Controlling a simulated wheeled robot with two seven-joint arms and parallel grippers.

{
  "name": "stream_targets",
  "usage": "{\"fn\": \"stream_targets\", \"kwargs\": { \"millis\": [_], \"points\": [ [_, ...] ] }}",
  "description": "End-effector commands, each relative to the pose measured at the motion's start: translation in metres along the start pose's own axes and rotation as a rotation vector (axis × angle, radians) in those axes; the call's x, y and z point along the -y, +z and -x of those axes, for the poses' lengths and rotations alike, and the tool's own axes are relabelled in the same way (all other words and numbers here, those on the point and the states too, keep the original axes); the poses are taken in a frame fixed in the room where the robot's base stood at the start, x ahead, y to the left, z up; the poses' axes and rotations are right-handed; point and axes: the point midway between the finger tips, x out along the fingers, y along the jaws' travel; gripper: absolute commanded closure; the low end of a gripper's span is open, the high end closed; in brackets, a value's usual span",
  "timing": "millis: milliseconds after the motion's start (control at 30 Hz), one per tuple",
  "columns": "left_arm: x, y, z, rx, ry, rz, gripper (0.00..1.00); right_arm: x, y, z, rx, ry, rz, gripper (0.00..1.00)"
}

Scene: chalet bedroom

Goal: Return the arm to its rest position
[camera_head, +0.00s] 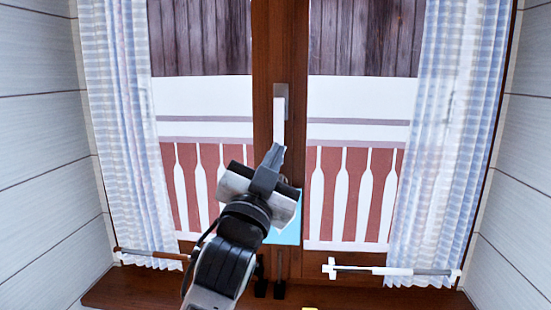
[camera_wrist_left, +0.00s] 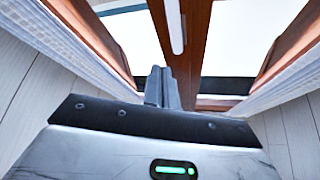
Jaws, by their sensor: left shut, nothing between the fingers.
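My left gripper (camera_head: 276,155) is raised in front of the window's wooden middle post (camera_head: 279,55) in the head view, with its fingers shut and nothing between them. In the left wrist view its two fingers (camera_wrist_left: 163,88) lie side by side and point at the window. The white window handle (camera_head: 279,118) stands upright just above the fingertips in the head view. The handle also shows in the left wrist view (camera_wrist_left: 175,28), ahead of the fingers. I cannot tell the exact gap between fingertips and handle. My right gripper does not show.
Blue-and-white curtains hang at the left (camera_head: 120,130) and right (camera_head: 440,130). A brown sill (camera_head: 130,291) runs along the bottom. Pale plank walls flank the window.

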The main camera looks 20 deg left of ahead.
Motion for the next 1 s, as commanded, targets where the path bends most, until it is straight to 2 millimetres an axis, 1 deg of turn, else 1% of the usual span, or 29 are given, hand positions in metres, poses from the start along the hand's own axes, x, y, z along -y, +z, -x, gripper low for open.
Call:
{"fn": "stream_targets", "kwargs": {
  "millis": [133,200,267,367,400,467,500,567,600,667,700,767,800,867,900,1000],
  "points": [
    [0.0,0.0,0.0,0.0,0.0,0.0,1.0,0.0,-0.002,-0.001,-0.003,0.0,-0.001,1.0],
    [-0.003,0.006,0.002,0.012,0.008,0.004,1.0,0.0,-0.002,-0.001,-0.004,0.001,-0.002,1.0],
    [-0.01,0.018,0.009,0.038,0.027,0.013,1.0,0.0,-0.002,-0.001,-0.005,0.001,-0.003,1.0],
    [-0.032,0.056,0.031,0.123,0.087,0.046,1.0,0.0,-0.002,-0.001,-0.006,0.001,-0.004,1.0],
    [-0.044,0.075,0.046,0.171,0.12,0.067,1.0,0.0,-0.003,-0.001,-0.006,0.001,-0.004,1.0],
    [-0.063,0.106,0.072,0.251,0.171,0.104,1.0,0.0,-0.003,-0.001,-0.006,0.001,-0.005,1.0],
    [-0.075,0.127,0.093,0.307,0.206,0.129,1.0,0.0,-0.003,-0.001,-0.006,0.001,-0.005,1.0],
    [-0.092,0.154,0.126,0.392,0.254,0.168,1.0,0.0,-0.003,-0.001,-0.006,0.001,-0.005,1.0],
    [-0.103,0.171,0.15,0.449,0.284,0.195,1.0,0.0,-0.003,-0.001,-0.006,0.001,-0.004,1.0],
    [-0.118,0.193,0.188,0.537,0.327,0.236,1.0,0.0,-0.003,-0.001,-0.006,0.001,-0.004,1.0],
    [-0.127,0.206,0.214,0.596,0.354,0.262,1.0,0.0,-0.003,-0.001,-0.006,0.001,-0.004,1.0],
    [-0.138,0.223,0.255,0.684,0.391,0.303,1.0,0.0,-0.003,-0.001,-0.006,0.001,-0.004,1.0],
    [-0.145,0.231,0.281,0.74,0.412,0.33,1.0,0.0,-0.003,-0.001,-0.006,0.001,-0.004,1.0],
    [-0.152,0.241,0.318,0.817,0.439,0.366,1.0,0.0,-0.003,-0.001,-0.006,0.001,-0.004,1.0],
    [-0.156,0.245,0.34,0.864,0.455,0.388,1.0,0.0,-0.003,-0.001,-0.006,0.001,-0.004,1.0],
    [-0.162,0.251,0.385,0.956,0.481,0.431,1.0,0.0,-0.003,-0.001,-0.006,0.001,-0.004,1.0]
  ]
}}
